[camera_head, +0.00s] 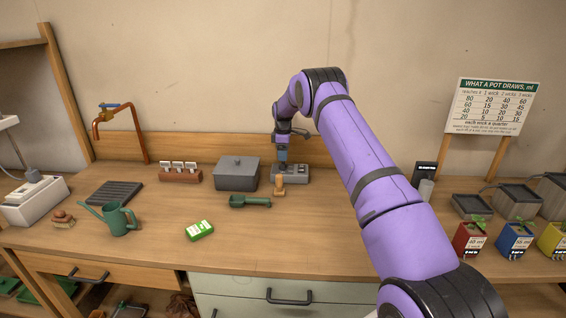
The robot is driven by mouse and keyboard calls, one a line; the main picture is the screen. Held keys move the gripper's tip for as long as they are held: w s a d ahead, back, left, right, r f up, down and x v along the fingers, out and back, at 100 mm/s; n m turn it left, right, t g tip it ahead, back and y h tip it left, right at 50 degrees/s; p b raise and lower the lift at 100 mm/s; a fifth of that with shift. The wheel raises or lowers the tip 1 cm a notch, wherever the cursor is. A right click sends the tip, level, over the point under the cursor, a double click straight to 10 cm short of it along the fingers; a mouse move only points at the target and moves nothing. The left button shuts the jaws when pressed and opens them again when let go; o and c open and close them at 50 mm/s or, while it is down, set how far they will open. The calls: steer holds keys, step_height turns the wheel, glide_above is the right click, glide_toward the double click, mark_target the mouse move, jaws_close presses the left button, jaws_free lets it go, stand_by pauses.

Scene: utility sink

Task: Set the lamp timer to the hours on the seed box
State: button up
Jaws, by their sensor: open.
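A small green box with a white printed label (199,230), which looks like the seed box, lies on the middle of the bench; its print is too small to read. A grey unit (296,174) with small round features on top stands near the back board and may be the lamp timer; its setting cannot be read. My gripper (281,163) points down at this grey unit's left part, open with nothing seen in it. Its fingertips are small and dark, and I cannot tell if they touch the unit.
A wooden peg-like object (279,185) stands just in front of the grey unit. A lidded grey box (237,174), green scoop (250,201) and watering can (115,217) are to the left. Potted seedlings (470,239) and a sign (492,107) are right. The front middle is clear.

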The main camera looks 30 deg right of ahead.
mark_target(283, 165)
steer(key=shift+f, duration=2.15)
steer(key=c, duration=0.9)
